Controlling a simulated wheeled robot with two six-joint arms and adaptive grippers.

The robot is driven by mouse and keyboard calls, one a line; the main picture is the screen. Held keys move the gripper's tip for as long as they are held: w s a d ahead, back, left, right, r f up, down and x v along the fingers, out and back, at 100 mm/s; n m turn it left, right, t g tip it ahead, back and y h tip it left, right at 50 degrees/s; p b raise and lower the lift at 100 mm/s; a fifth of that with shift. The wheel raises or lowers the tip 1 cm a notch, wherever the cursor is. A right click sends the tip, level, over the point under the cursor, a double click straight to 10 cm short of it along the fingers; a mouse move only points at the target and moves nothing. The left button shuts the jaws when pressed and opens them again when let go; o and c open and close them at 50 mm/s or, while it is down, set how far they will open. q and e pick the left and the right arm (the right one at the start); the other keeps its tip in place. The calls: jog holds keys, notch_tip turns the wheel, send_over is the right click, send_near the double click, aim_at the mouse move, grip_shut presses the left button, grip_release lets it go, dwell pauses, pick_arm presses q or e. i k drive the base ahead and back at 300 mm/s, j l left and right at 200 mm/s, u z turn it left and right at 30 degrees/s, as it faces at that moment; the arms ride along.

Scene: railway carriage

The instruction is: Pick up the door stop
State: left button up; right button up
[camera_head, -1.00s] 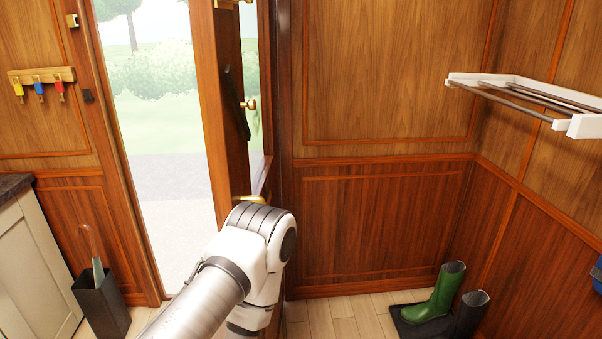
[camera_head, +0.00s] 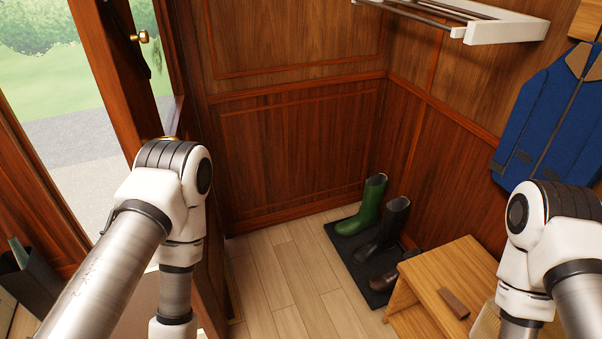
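A small dark brown block (camera_head: 454,303), which looks like the door stop, lies on top of a light wooden stool (camera_head: 430,272) at the lower right. My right arm comes in from the right and bends down just right of the block, apart from it in the picture. Its gripper is below the picture edge. My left arm comes in from the lower left and bends down in front of the open door (camera_head: 112,75). Its gripper is also out of view. Whether either gripper holds anything is hidden.
A green boot (camera_head: 362,208), a black boot (camera_head: 386,230) and a dark brown shoe stand on a black mat (camera_head: 349,262) left of the stool. A blue jacket (camera_head: 548,125) hangs at right, below a white rack (camera_head: 503,27). The plank floor (camera_head: 283,275) is clear in the middle.

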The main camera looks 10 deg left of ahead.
aim_at(460, 310)
jog(key=i, duration=0.15)
jog(key=i+z, duration=0.2)
jog(key=z, duration=0.2)
jog(key=i+z, duration=0.2)
jog(key=z, duration=0.15)
jog(key=i+z, duration=0.25)
jog(key=z, duration=0.15)
jog(key=i+j+z, duration=0.15)
jog(key=z, duration=1.1)
